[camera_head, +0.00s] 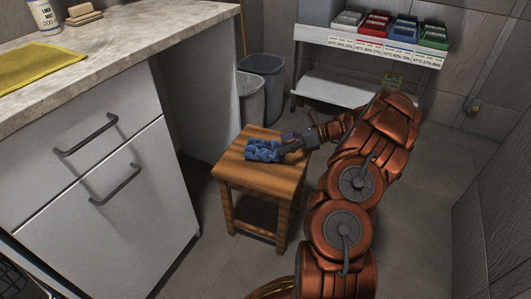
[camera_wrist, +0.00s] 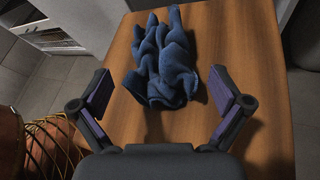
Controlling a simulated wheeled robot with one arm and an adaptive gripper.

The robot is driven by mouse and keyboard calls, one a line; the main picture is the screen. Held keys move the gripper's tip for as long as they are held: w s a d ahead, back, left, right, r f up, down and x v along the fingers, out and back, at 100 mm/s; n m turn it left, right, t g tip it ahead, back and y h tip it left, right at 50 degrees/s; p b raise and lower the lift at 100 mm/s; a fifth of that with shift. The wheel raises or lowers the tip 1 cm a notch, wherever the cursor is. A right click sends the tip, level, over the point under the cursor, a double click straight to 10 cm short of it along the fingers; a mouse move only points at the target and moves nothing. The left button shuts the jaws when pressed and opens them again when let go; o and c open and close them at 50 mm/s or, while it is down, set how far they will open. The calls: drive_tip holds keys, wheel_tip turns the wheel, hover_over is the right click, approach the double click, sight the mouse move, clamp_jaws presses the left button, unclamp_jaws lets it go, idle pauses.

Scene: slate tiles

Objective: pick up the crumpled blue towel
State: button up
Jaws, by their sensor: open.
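The crumpled blue towel (camera_head: 262,150) lies in a loose heap on top of a small wooden stool (camera_head: 262,179). In the wrist view the towel (camera_wrist: 165,62) lies ahead of my gripper (camera_wrist: 160,92), roughly centred between the two fingers. The fingers are spread wide apart and nothing is between their pads but bare wood and the near part of the towel ahead. In the head view my gripper (camera_head: 288,148) is at the right side of the towel, low over the stool top. I cannot tell there whether it touches the towel.
A white cabinet (camera_head: 150,190) with a stone counter stands left, with a yellow cloth (camera_head: 40,66) on it. Grey bins (camera_head: 262,72) stand behind the stool. A white shelf unit (camera_head: 345,92) with coloured boxes stands at the back. Floor left of the stool is clear.

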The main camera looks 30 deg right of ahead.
sight(270, 147)
drive_tip(key=b+x, duration=0.2)
drive_tip(key=x, duration=0.2)
drive_tip(key=shift+f, duration=0.15)
drive_tip(key=shift+w+a, duration=0.25)
drive_tip(key=shift+a, duration=0.1)
drive_tip(key=shift+c, duration=0.3)
drive_tip(key=c, duration=0.7)
